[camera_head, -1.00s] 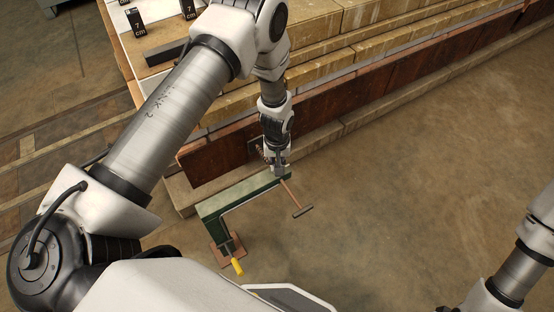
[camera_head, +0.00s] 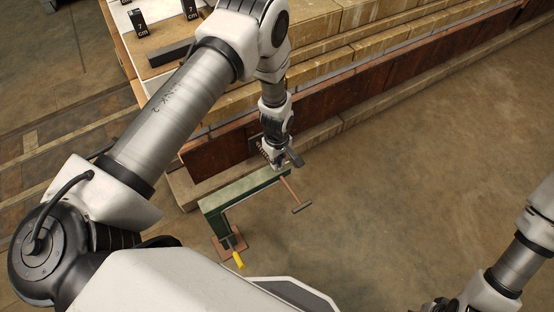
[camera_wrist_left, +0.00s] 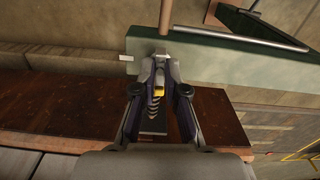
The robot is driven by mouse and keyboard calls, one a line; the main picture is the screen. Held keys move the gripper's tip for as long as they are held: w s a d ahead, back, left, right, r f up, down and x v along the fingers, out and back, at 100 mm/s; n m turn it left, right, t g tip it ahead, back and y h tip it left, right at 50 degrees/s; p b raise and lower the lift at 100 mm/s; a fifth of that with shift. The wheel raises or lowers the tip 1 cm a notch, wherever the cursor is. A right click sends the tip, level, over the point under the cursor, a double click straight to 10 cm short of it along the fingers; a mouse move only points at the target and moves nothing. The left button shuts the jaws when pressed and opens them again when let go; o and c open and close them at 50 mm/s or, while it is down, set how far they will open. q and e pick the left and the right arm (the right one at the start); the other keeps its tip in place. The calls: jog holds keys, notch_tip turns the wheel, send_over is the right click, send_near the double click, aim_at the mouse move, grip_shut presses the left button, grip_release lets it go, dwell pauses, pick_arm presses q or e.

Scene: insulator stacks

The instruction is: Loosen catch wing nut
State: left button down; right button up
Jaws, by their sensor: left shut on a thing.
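My left gripper (camera_head: 285,162) reaches down to the top end of a green beam (camera_head: 240,189), beside the red-brown board. In the left wrist view its fingers (camera_wrist_left: 159,55) are closed together next to the green beam (camera_wrist_left: 225,62). What they grip is mostly hidden between them, and I cannot make out the wing nut's shape. A small yellow part (camera_wrist_left: 158,93) and a ribbed dark part (camera_wrist_left: 153,106) show between the fingers, over the board. Only the edge of my right gripper (camera_head: 438,304) shows at the bottom right, too little to judge it.
A brown T-handled rod (camera_head: 291,193) sticks out from the green beam's end. The beam's other end has a brown plate (camera_head: 222,248) and a yellow-tipped part (camera_head: 238,260). The red-brown board (camera_head: 350,112) runs along stepped stone blocks. Open floor (camera_head: 420,190) lies to the right.

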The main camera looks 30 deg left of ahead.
dwell(0.3)
pick_arm(q)
jog(key=c, duration=1.2)
grip_release()
notch_tip(320, 180, up, 12)
jog(key=shift+f, duration=0.1)
